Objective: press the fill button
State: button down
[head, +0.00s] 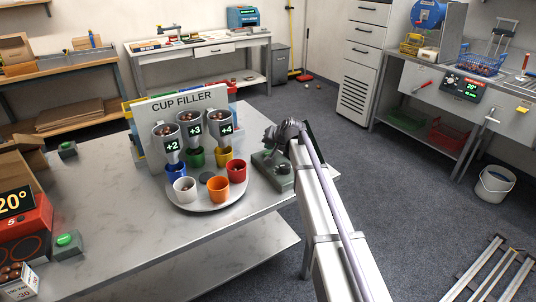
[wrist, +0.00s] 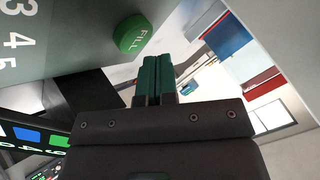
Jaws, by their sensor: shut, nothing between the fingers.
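The fill button (wrist: 140,32) is a round green cap marked FILL on a grey panel (wrist: 70,30) in the wrist view. My gripper (wrist: 155,62) shows as two teal fingers side by side, shut with nothing between them. The fingertips point past the lower right of the button, and I see a gap in the picture between them and it. In the head view my gripper (head: 283,133) is above a small grey box (head: 274,172) at the right of the cup filler (head: 187,103); the arm hides part of it and I cannot make out the button there.
A round turntable (head: 210,205) carries several coloured cups beside that box. Hoppers of chestnuts with +2, +3 and +4 displays stand above. Another green button box (head: 66,243) sits at the table's left. The table front (head: 150,235) is clear.

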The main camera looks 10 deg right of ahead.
aim_at(269, 153)
jog(key=shift+f+b, duration=0.45)
jog(key=shift+f+b, duration=0.35)
jog(key=shift+b, duration=0.05)
dwell(0.5)
dwell(0.3)
jog(key=shift+r+p, duration=0.8)
jog(key=shift+p, duration=0.05)
jog(key=shift+r, duration=0.1)
notch_tip(269, 153, up, 5)
jog(key=p, duration=0.5)
jog(key=shift+s, duration=0.1)
